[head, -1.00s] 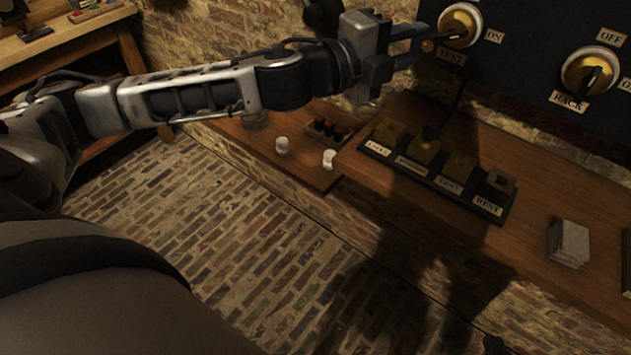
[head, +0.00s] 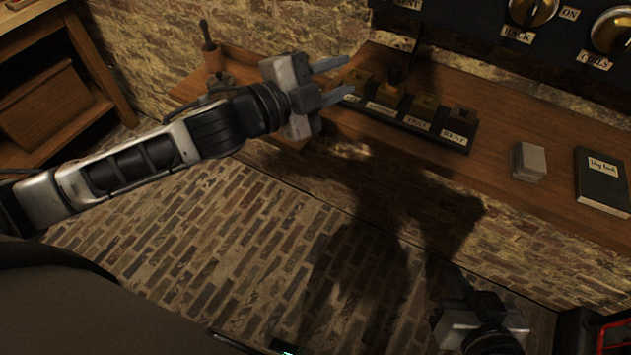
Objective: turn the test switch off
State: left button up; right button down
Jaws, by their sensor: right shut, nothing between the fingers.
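The test switch itself is out of view above the top edge. Only its TEST label (head: 407,3) shows, on the dark panel, so I cannot see how its lever stands. My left gripper (head: 348,77) is below and left of that label, in front of the shelf. Its two fingers are apart with nothing seen between them. My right gripper (head: 458,283) is low at the bottom right, over the floor, shut and empty, far from the panel.
The rack switch (head: 533,9) and coils switch (head: 614,32) are on the panel at the upper right. A dark labelled block row (head: 432,134) lies on the wooden shelf (head: 490,155). A pale stack (head: 529,161) and a black book (head: 603,180) lie further right.

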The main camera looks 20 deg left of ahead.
pick_arm(q)
jog(key=s+f+n+y, duration=0.2)
jog(key=s+f+n, duration=0.2)
jog(key=f, duration=0.4)
jog(key=s+f+n+g+y, duration=0.1)
jog(key=s+f+n+y, duration=0.1)
jog(key=s+f+n, duration=0.3)
jog(key=shift+d+f+n+g, duration=0.3)
jog(key=shift+f+n, duration=1)
jog(key=shift+f, duration=0.4)
